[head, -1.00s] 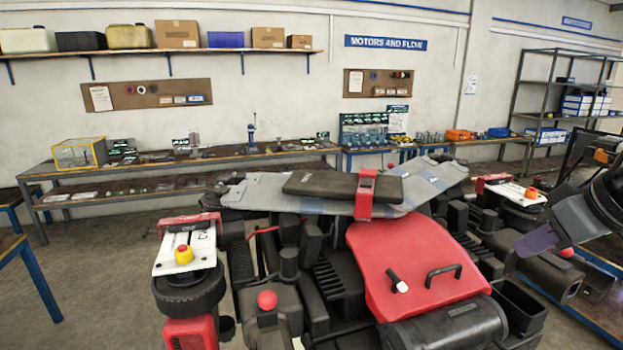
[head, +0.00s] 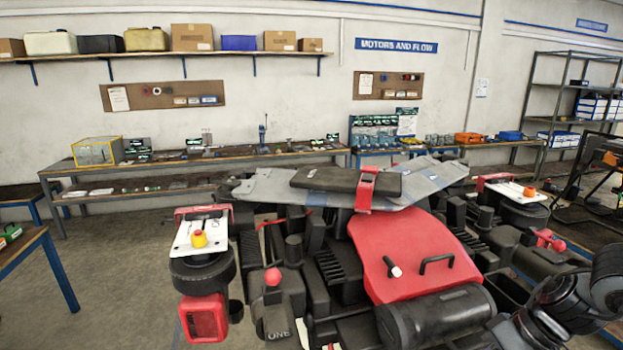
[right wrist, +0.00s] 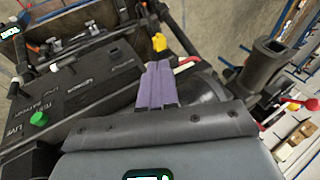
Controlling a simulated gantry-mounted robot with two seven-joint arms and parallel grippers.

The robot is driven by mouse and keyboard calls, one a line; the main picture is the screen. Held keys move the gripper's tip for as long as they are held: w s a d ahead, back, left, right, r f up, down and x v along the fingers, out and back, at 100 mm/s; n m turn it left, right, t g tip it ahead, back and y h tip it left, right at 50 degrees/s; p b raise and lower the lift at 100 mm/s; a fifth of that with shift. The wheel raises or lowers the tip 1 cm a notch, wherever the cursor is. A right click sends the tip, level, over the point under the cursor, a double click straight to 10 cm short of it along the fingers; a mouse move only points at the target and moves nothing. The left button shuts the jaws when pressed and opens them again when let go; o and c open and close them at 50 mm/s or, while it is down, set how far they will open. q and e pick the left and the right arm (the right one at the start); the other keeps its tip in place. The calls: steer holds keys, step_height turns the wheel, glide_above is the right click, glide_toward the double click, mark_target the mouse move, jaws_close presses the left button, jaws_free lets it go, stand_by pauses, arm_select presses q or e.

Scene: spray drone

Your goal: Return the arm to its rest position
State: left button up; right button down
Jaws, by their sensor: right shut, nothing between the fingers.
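My right arm (head: 565,305) is at the lower right corner of the head view, beside the large spray drone (head: 420,250). Its hand is not clearly visible there. In the right wrist view, the purple fingers of my right gripper (right wrist: 157,84) are together and hold nothing. Dark drone parts with a green button (right wrist: 38,118) lie behind the fingers in that view; whether anything touches them I cannot tell. My left gripper is not in view.
The drone has a red lid (head: 410,245) and a black battery (head: 335,180) under a red strap (head: 366,189). A workbench (head: 255,153) runs along the back wall. Open floor (head: 120,270) lies at left.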

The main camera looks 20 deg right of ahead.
steer(key=s+a+f+m+t+y, duration=0.1)
steer(key=s+a+f+t, duration=0.15)
steer(key=a+f, duration=0.95)
steer(key=s+a+f+m+t+y, duration=0.15)
steer(key=a+f+t, duration=0.25)
steer(key=a+f, duration=0.8)
steer(key=s+d+f+n+g+h, duration=0.3)
steer(key=s+d+n+g+h, duration=0.3)
steer(key=s, duration=0.4)
step_height(320, 180, up, 18)
steer(key=a+h+p, duration=0.1)
steer(key=p, duration=1.6)
steer(key=shift+f, duration=0.15)
steer(key=shift+w, duration=0.1)
